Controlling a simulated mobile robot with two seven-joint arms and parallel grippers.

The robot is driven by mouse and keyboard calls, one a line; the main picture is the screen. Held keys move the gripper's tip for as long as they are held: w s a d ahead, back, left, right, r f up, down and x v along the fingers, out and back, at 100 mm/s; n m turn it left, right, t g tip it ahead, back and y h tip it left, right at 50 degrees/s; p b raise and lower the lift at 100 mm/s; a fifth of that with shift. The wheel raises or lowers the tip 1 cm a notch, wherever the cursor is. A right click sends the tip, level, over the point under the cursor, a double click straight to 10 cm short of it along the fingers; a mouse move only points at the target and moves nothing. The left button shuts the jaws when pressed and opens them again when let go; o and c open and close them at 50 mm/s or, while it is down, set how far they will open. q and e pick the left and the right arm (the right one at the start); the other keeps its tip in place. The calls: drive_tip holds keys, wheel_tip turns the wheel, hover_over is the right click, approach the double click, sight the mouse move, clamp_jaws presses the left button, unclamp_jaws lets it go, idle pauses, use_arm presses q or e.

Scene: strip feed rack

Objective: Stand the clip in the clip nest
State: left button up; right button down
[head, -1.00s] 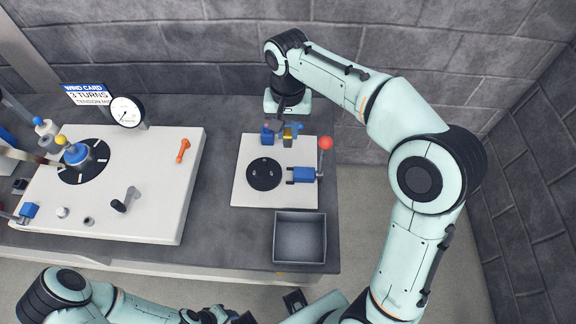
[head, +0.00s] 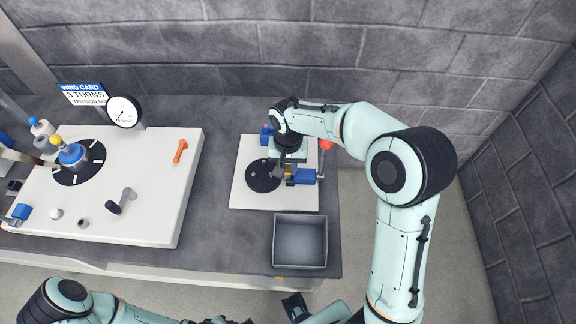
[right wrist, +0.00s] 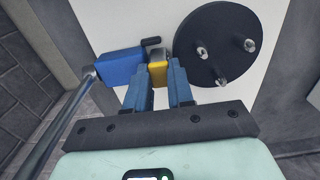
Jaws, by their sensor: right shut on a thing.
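The yellow clip (right wrist: 157,70) is between the blue fingers of my right gripper (right wrist: 160,84) in the right wrist view. The gripper is shut on it. In the head view my right gripper (head: 287,173) is low over the small white plate, between the black disc (head: 261,177) and a blue block (head: 306,176). The clip is mostly hidden there. I cannot tell which fixture is the clip nest, nor whether the clip touches the plate. My left gripper (head: 217,320) is cut off at the bottom edge.
The black disc carries several metal pins (right wrist: 202,51). A lever with a red ball (head: 326,144) stands by the blue block, close to my right arm. A grey open bin (head: 300,241) is in front. A larger white board (head: 150,215) with fixtures is at left.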

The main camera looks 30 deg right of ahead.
sight(288, 169)
drive_tip(key=shift+f, duration=0.1)
drive_tip(key=c, duration=1)
unclamp_jaws()
use_arm(q)
drive_tip(key=shift+f, duration=0.1)
use_arm(e)
drive_tip(key=shift+r, duration=0.2)
use_arm(q)
drive_tip(key=shift+w+r+p, duration=0.25)
drive_tip(key=shift+r+p, duration=0.15)
drive_tip(key=shift+r, duration=0.1)
drive_tip(key=shift+w+r+p, duration=0.2)
drive_tip(key=shift+r+p, duration=0.2)
drive_tip(key=shift+r, duration=0.1)
use_arm(e)
wheel_tip(288, 169, up, 12)
drive_tip(key=shift+f, duration=0.1)
